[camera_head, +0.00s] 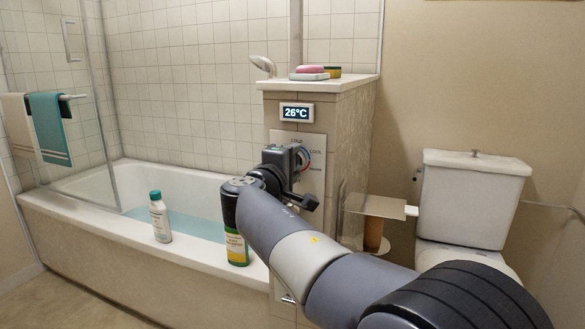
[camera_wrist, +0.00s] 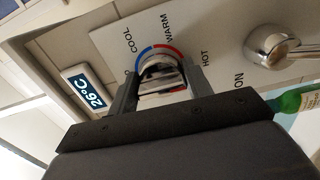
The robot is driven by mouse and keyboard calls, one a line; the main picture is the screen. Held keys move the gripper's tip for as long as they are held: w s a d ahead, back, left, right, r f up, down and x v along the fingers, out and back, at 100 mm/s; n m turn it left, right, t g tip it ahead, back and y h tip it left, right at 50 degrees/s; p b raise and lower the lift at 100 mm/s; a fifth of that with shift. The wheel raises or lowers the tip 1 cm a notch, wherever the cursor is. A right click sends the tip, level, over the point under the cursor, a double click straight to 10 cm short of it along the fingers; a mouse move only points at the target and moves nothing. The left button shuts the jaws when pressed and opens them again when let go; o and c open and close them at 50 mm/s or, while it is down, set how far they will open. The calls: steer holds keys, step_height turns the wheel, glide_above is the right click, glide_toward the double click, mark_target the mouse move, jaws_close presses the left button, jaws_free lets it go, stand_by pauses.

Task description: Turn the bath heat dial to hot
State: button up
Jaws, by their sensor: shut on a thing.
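The bath heat dial (camera_wrist: 163,72) is a chrome knob with a blue and red arc, on a pale panel (camera_wrist: 110,40) marked COOL, WARM and HOT. The cold end of the lettering is partly hidden. My gripper (camera_wrist: 161,82) is shut on the dial, one finger on each side of it. I cannot tell exactly which mark the dial points to. In the head view my gripper (camera_head: 301,160) is at the panel on the tiled pillar and hides the dial. The display (camera_head: 296,113) above reads 26°C; it also shows in the wrist view (camera_wrist: 86,89).
A chrome lever (camera_wrist: 272,45) sits beside the dial near the word ON. A white bottle (camera_head: 160,218) and a green bottle (camera_head: 236,248) stand on the bathtub's rim (camera_head: 110,224). A toilet (camera_head: 470,200) and paper holder (camera_head: 375,206) are at the right.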

steer(key=o, duration=1)
steer(key=shift+c, duration=0.2)
steer(key=p+v, duration=0.1)
steer(key=v, duration=0.9)
steer(key=shift+s, duration=0.4)
steer(key=shift+a, duration=0.15)
